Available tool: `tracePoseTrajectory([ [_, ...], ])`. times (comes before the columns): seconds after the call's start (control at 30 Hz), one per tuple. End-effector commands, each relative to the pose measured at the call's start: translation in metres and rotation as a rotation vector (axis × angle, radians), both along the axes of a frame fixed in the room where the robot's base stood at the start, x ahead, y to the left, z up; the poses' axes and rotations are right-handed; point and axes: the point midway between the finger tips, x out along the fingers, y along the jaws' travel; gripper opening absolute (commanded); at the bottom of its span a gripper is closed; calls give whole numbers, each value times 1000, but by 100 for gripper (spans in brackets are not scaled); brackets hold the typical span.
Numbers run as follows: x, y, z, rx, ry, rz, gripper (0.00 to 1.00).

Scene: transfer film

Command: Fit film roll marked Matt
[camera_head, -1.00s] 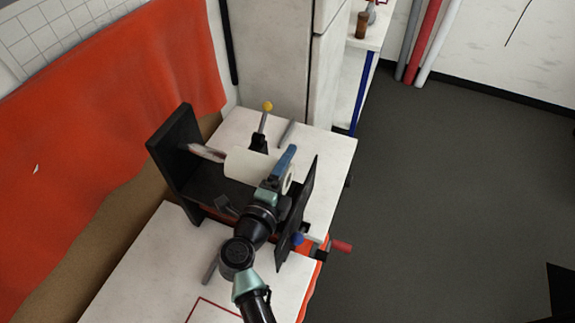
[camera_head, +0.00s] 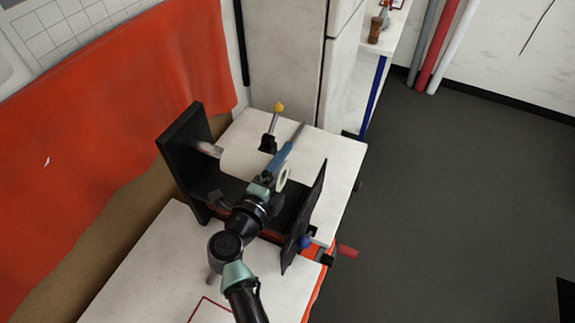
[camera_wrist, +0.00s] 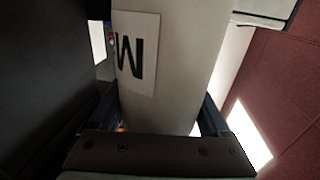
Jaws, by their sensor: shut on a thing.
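The white film roll (camera_head: 240,164) lies between the two black plates of the machine (camera_head: 182,150). My gripper (camera_head: 277,166), with blue fingers, is shut on the roll near its right end. A metal spindle (camera_head: 208,149) runs from the left plate to the roll's left end; the roll appears to be around it, but the inside is hidden. The roll's right end is apart from the right plate (camera_head: 305,215). In the wrist view the roll (camera_wrist: 175,80) sits between my fingers, and its label (camera_wrist: 137,55) shows a letter M; the rest of the marking is out of sight.
A yellow-knobbed lever (camera_head: 279,107) stands behind the roll. A blue knob (camera_head: 304,241) and a red handle (camera_head: 347,252) are by the right plate. White tabletops (camera_head: 150,255) lie on both sides of the machine. Open grey floor (camera_head: 450,200) is to the right.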

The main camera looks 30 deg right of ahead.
Motion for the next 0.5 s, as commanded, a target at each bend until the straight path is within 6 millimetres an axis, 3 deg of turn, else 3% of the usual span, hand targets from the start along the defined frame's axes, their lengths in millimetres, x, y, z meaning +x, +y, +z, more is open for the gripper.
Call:
tracePoseTrajectory([
  [0.5, 13, 10, 1, -1, -4, 1, 0],
])
